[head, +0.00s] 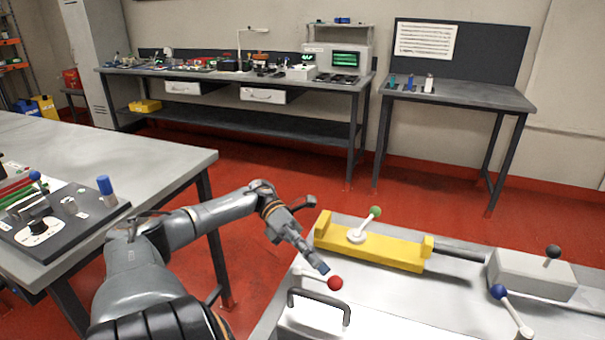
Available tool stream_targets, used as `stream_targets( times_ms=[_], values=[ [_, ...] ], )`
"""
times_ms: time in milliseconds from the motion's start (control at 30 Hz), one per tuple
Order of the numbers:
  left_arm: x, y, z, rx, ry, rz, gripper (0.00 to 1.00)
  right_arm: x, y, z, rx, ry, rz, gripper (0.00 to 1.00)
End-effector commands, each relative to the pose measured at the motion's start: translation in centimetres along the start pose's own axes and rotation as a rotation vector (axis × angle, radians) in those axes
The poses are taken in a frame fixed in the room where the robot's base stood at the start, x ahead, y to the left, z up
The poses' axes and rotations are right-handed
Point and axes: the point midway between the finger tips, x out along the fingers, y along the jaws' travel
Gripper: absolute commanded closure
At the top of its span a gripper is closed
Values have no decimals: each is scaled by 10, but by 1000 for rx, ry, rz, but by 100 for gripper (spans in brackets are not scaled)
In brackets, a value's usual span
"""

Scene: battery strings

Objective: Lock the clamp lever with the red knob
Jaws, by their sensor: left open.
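The red knob (335,283) is a ball at the end of a pale clamp lever (310,274), at the near left part of the pale bench on the right. The lever lies low, pointing right with a slight downward slope in the picture; its base is partly hidden. My left gripper (318,262) is open. Its tip is just up and left of the red knob in the picture, close to it; I cannot tell if they touch. Nothing shows held in it. My right gripper is out of view.
A dark curved handle (320,300) stands just in front of the knob. Behind is a yellow fixture (385,250) with a green-knobbed lever (375,212). To the right are a blue-knobbed lever (499,292) and a grey block (530,272) with a black knob (553,252).

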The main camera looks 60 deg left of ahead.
Motion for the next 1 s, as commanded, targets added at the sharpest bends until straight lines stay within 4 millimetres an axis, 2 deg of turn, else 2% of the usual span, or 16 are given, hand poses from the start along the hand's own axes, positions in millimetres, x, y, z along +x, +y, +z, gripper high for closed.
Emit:
stream_targets(
  times_ms=[100,300,500,733,767,867,967,1000],
  values=[
    [-25,0,2,3,-4,4,49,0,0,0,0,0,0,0],
    [-50,0,1,3,-2,3,49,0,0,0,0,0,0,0],
    [-58,0,0,1,-1,1,49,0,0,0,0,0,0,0],
    [-58,0,0,1,0,0,49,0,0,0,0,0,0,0],
    [-58,0,0,1,0,0,53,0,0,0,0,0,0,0],
    [-57,0,6,0,-20,6,73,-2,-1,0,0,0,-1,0],
    [-51,2,34,-3,-106,26,93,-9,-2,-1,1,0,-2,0],
    [-49,3,52,-9,-164,36,100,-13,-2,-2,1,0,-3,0]
  ],
)
